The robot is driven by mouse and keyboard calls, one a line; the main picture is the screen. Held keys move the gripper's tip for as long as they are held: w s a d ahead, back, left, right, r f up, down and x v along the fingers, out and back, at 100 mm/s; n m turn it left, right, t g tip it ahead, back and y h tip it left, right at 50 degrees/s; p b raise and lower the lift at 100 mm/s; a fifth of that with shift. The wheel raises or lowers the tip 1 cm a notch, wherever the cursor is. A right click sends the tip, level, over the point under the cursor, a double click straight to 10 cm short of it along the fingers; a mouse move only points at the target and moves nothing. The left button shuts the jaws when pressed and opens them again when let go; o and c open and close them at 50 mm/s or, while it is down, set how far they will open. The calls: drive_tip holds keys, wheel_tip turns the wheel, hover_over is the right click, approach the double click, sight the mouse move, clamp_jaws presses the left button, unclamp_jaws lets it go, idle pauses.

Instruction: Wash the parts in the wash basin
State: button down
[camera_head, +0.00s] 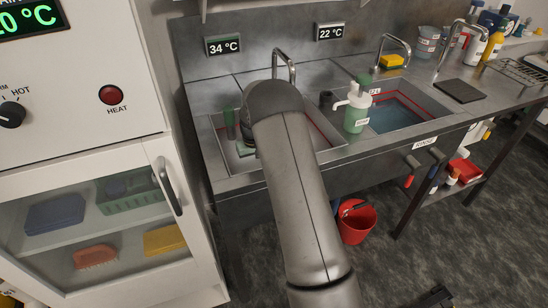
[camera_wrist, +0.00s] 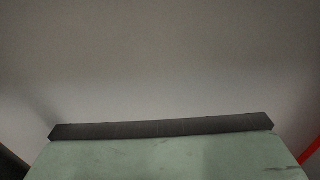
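The left basin (camera_head: 213,128) has a red line around its inside wall, and a display (camera_head: 223,46) above it reads 34 °C. My arm reaches over this basin and hides much of it. My gripper's fingers are hidden behind the arm in the head view. A dark green upright item (camera_head: 230,123) and a pale green item (camera_head: 245,149) show at the basin's left, beside the arm's end. In the wrist view, a pale green surface (camera_wrist: 165,158) with a dark strip (camera_wrist: 160,128) along its edge fills the bottom, very close. I cannot tell whether it is held.
The right basin (camera_head: 425,101) holds water, under a 22 °C display (camera_head: 329,32). A pump bottle (camera_head: 357,108) stands between the basins. A yellow sponge (camera_head: 391,61) lies behind. A red bucket (camera_head: 357,222) is below. A cabinet (camera_head: 95,190) with coloured parts stands at left.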

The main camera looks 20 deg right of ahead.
drive_tip(key=shift+r, duration=0.35)
wheel_tip(320, 180, up, 21)
drive_tip(key=p, duration=1.1)
drive_tip(key=shift+r, duration=0.2)
idle(0.4)
